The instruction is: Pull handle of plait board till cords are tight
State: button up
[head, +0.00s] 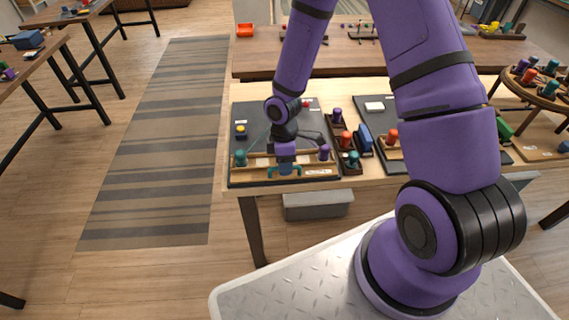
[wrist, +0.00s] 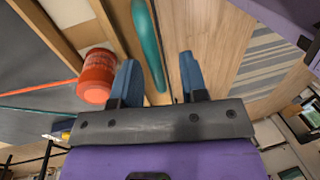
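The plait board (head: 244,112) is a dark board with a wooden rail (head: 258,164) along its front, lying on the near workbench. A teal handle (head: 272,172) shows at its front edge; the wrist view shows it as a teal bar (wrist: 148,45). My gripper (head: 285,168) is over the front edge at the handle. In the wrist view its blue fingers (wrist: 158,82) are apart, with the bar's end between them and a gap to the right finger. An orange bobbin (wrist: 96,76) stands beside the left finger, with an orange cord (wrist: 40,90) running from it.
A teal bobbin (head: 240,158) and a purple bobbin (head: 325,152) stand at the rail's ends. A tray of bobbins (head: 347,140) is right of the board. A grey drawer (head: 318,206) hangs under the bench. The striped rug (head: 160,130) to the left is clear.

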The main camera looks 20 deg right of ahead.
notch_tip(320, 180, up, 10)
jog(key=w, duration=0.2)
jog(key=shift+d+r, duration=0.25)
jog(key=shift+d, duration=0.05)
dwell(0.4)
jog(key=s+d+r+m+t+h, duration=0.1)
jog(key=s+d+r+m+t, duration=0.2)
jog(key=r, duration=0.7)
jog(key=s+d+r+m+h, duration=0.1)
jog(key=s+d+r+m, duration=0.2)
jog(key=r, duration=0.7)
jog(key=s+d+r+m+t+y, duration=0.1)
jog(key=s+r+m+t, duration=0.3)
jog(key=s+r+m, duration=0.4)
jog(key=s+r, duration=0.4)
jog(key=s, duration=0.3)
jog(key=shift+r, duration=0.4)
